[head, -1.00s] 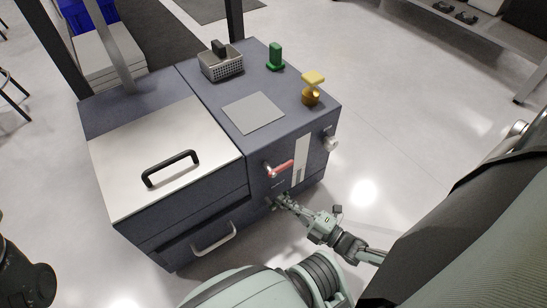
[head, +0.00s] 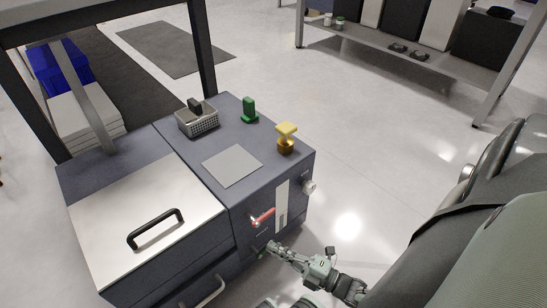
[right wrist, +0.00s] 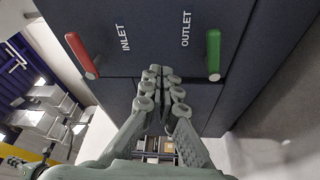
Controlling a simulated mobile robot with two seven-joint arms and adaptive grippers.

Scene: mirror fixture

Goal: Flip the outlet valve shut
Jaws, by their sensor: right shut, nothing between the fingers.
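The green outlet valve handle (right wrist: 213,55) is on the dark cabinet front in the right wrist view, beside the word OUTLET, and stands nearly upright in that picture. The red inlet handle (right wrist: 82,55) is to the left, tilted, beside the word INLET. My right gripper (right wrist: 160,72) is shut and empty, its fingertips between the two handles and lower than the labels, apart from the green handle in the picture. In the head view my right gripper (head: 272,247) is just below the red handle (head: 262,216); the green handle there is mostly hidden.
A metal lid with a black handle (head: 155,229) is at left. Floor at right is open.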

